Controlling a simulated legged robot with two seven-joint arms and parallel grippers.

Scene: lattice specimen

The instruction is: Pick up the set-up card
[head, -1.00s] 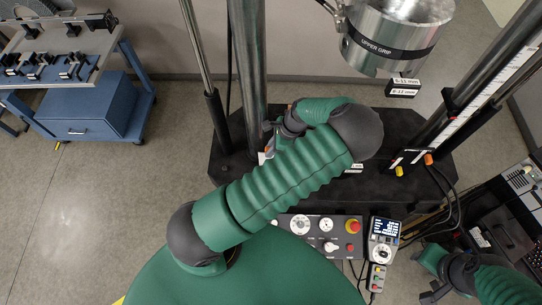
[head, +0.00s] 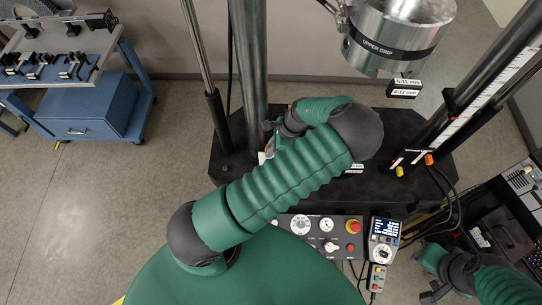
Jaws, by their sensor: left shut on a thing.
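My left arm reaches up across the middle of the view and bends back to the left over the black machine base. My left gripper (head: 271,137) is at the left of this bend, partly hidden by its own wrist and forearm. It is shut on what looks like the set-up card, a small white piece (head: 263,157) showing at the edge of my forearm. Most of the card is hidden. My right gripper (head: 428,290) is at the lower right, beside the hand-held control box; its finger gap is not clear.
The black machine base (head: 230,170) carries steel columns, with the upper grip (head: 391,45) hanging above. A control panel (head: 325,230) and a pendant (head: 384,240) lie in front. A blue cart (head: 90,105) stands at left; a keyboard (head: 515,232) lies at right.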

